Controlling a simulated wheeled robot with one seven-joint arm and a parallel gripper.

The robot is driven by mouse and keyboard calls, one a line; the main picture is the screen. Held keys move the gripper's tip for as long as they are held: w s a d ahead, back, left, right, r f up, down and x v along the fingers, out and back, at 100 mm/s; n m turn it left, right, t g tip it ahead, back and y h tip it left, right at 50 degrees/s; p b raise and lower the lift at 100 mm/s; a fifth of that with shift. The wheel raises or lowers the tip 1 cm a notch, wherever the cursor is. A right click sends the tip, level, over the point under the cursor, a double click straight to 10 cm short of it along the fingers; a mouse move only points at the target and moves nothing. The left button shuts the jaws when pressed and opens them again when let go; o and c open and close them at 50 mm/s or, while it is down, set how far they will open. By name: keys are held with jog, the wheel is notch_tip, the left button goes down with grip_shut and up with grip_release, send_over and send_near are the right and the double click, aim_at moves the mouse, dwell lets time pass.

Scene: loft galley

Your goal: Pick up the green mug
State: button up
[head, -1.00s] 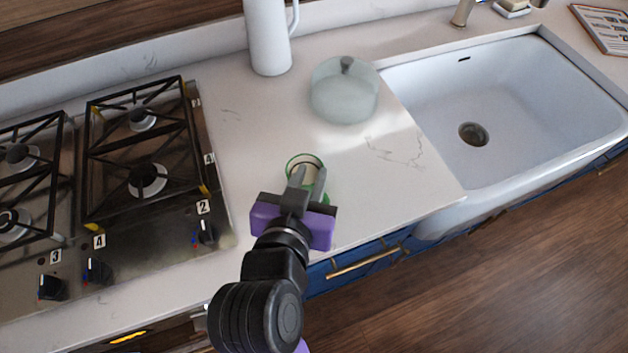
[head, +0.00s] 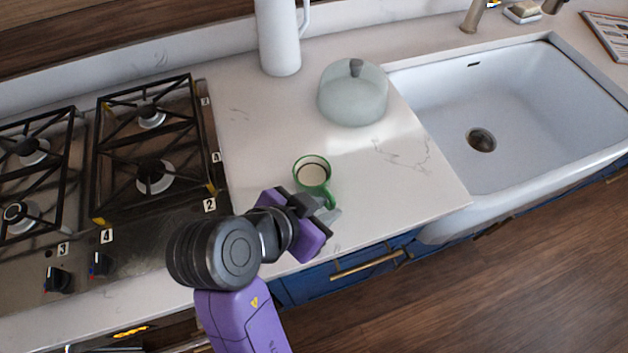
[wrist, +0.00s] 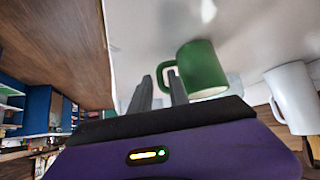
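The green mug (head: 301,180) stands upright on the white counter between the hob and the sink, its pale inside showing and its handle towards the counter's front edge. In the wrist view the mug (wrist: 205,72) is just beyond my fingers, handle to the left. My gripper (head: 330,213) is low at the handle side of the mug, partly hidden by my own wrist. In the wrist view its fingers (wrist: 160,78) are apart, and the handle shows by the right fingertip. I cannot tell whether the handle is between the fingers or whether they touch it.
A glass dome (head: 352,95) with a dark knob stands behind the mug. A tall white jug (head: 279,42) is at the back. The gas hob (head: 150,205) lies left and the white sink (head: 520,110) right. The counter right of the mug is clear.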

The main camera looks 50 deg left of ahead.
aim_at(331, 208)
jog(key=shift+x, duration=1.75)
grip_shut()
